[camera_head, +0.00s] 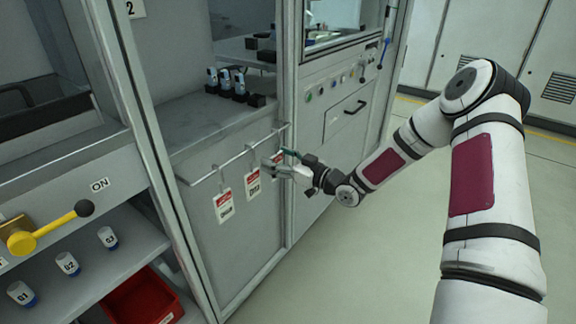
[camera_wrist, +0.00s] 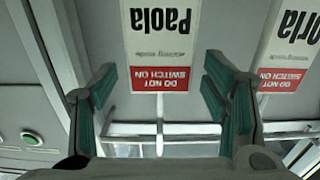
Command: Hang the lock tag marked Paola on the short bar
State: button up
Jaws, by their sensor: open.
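The lock tag marked Paola (camera_wrist: 162,45) is white with a red "DO NOT SWITCH ON" band and appears upside down in the wrist view. It hangs by a thin white strip from a pale bar (camera_wrist: 190,129). In the head view the tag (camera_head: 279,157) is the rightmost on the bar (camera_head: 232,158), mostly hidden by my gripper. My gripper (camera_head: 272,167) is open at the tag; in the wrist view its green-padded fingers (camera_wrist: 160,100) stand on either side of the red band, with gaps. I cannot tell which bar is the short one.
The Orla tag (camera_wrist: 288,40) hangs close beside Paola's. In the head view two more tags (camera_head: 224,206) (camera_head: 253,184) hang left of my gripper. A shelf (camera_head: 200,120) with several blue-topped items is above. A yellow lever (camera_head: 45,230) and red bin (camera_head: 145,300) are left.

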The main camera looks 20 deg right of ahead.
jog(key=shift+w+a, duration=0.15)
jog(key=shift+w, duration=0.1)
jog(key=c, duration=1.4)
jog(key=shift+r+p, duration=0.55)
jog(key=shift+r, duration=0.5)
jog(key=p+v, duration=0.1)
jog(key=v, duration=1.1)
jog(key=shift+p, duration=0.35)
dwell(1.2)
